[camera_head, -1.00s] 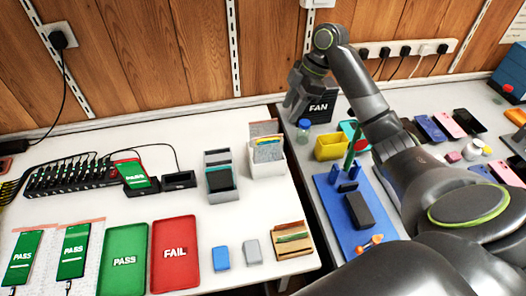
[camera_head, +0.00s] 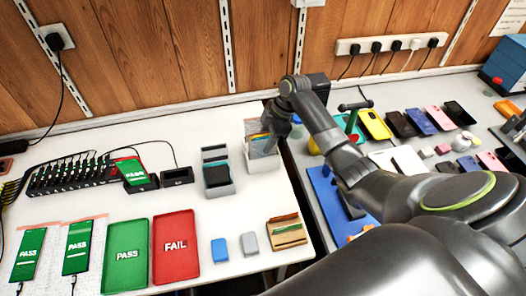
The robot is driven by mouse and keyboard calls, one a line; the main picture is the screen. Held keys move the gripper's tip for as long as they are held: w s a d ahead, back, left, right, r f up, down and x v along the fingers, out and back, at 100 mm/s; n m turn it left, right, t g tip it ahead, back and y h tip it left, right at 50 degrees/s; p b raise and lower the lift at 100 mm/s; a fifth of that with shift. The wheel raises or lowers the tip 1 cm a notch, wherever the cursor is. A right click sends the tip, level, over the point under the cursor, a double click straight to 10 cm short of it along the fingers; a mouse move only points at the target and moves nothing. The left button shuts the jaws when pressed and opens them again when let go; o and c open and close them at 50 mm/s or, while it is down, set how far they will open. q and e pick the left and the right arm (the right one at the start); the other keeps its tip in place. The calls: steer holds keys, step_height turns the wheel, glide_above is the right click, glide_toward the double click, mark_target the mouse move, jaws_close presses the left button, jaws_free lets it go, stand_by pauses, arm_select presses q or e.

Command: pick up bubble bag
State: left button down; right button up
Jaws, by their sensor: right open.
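A white bin (camera_head: 263,163) stands near the right edge of the white table. Thin upright sheets or bags (camera_head: 257,141), pale with yellow and blue-green edges, stick up from it. Which of them is the bubble bag is too small to tell. My right gripper (camera_head: 271,136) points down over the bin, at the upper right part of the sheets. It is open, and I cannot tell whether it touches them. It partly hides the bin's back and the sheets. My left gripper is out of view.
A grey holder (camera_head: 217,181) stands just left of the bin. Green PASS (camera_head: 126,272) and red FAIL (camera_head: 175,273) trays lie in front. Phones lie on bubble sheets (camera_head: 97,245) at front left. Several phones cover the right table.

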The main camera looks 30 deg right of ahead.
steer(key=shift+x, duration=1.1)
steer(key=shift+w+a+f, duration=0.15)
steer(key=shift+f, duration=0.2)
jaws_close()
